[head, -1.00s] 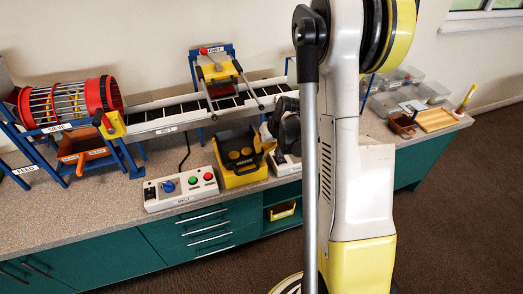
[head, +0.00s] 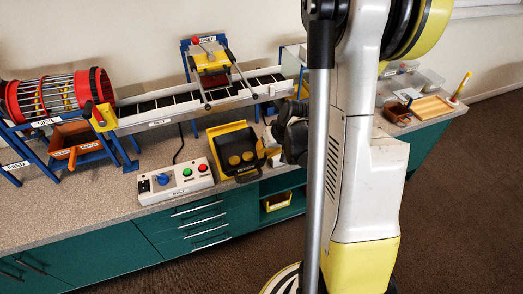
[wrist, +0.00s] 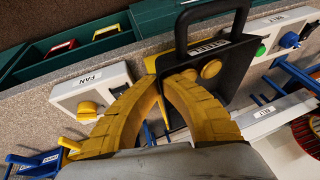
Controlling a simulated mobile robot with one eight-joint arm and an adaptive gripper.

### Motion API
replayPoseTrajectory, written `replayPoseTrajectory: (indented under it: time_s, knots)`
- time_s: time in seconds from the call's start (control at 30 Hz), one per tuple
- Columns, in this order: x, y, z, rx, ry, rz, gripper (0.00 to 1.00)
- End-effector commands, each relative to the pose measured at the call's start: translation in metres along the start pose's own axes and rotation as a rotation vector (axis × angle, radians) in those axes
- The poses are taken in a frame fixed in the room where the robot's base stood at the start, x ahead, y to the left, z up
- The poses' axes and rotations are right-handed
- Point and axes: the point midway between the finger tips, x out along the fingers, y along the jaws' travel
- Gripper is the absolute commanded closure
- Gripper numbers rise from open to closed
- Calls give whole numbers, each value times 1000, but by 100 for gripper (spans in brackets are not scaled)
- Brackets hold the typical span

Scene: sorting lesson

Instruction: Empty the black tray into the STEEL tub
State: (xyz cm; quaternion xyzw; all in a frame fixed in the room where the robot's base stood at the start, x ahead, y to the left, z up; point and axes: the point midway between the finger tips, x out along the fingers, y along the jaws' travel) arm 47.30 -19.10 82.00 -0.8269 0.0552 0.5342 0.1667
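The black tray (head: 226,163), with a handle and a white label, lies on the bench by a yellow part and holds gold discs (head: 241,159). It also shows in the wrist view (wrist: 232,72), where its discs (wrist: 210,69) are partly visible. My gripper (wrist: 163,79) has its curved yellow fingers drawn together at the tray's near side edge, and they look shut on it. In the head view, my dark gripper (head: 291,137) is at the tray's right, partly behind my arm.
A control box with buttons (head: 175,181) stands left of the tray. Behind runs the belt (head: 160,116), with the magnet frame (head: 211,66) over it. The red sieve drum (head: 55,95) and orange bin (head: 75,140) are left. A yellow tub (head: 277,202) sits in a cabinet opening.

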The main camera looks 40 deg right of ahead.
Motion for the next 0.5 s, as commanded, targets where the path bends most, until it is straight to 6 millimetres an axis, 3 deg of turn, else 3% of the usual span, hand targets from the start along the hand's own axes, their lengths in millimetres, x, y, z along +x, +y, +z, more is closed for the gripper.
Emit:
replayPoseTrajectory:
  time_s: [0.5]
  knots:
    - [-15, 0, 38, 1, 0, 0, 100]
